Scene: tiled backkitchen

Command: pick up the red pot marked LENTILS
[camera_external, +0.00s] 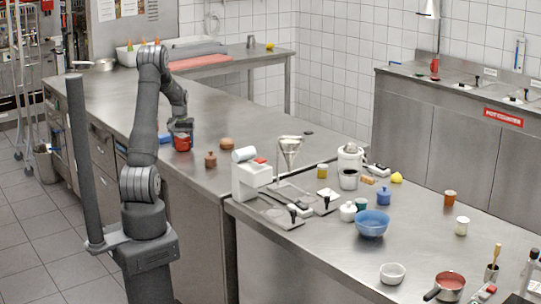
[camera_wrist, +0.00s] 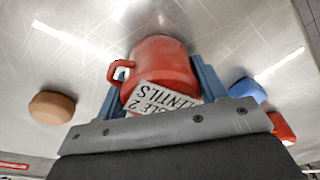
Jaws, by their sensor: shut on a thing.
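The red pot (camera_wrist: 165,65) fills the middle of the wrist view. In the external view the red pot (camera_external: 182,143) shows below my gripper (camera_external: 181,132), over the steel counter. I cannot tell whether its base touches the counter.
A brown-orange round thing (camera_wrist: 52,107) lies left of the pot in the wrist view. A blue thing (camera_wrist: 247,91) and a red thing (camera_wrist: 282,128) lie to the right.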

